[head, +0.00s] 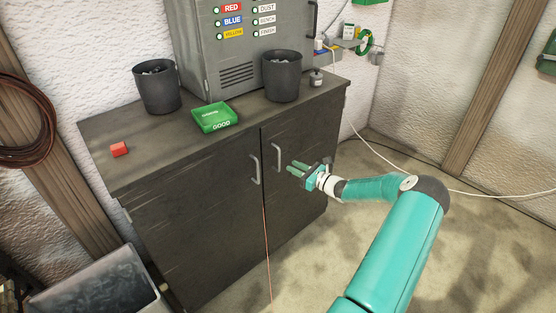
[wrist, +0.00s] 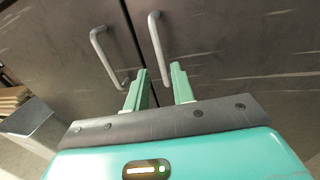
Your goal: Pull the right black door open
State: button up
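The right black door (head: 300,150) of the low cabinet is closed. Its pale bar handle (head: 277,157) stands upright near the seam with the left door (head: 205,205), which is also closed and has its own handle (head: 255,169). My gripper (head: 292,168) is open and empty, just right of the right handle in the head view. In the wrist view, my green fingertips (wrist: 160,70) point at the doors. The right door's handle (wrist: 157,42) lines up with the gap between them, its lower end showing there. The left handle (wrist: 106,60) is left of both fingers. I see no contact.
A grey container (head: 105,285) is at lower left. The floor (head: 310,255) before the right door looks clear.

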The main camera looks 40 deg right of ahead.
aim_at(279, 169)
jog(key=x, duration=0.8)
grip_shut()
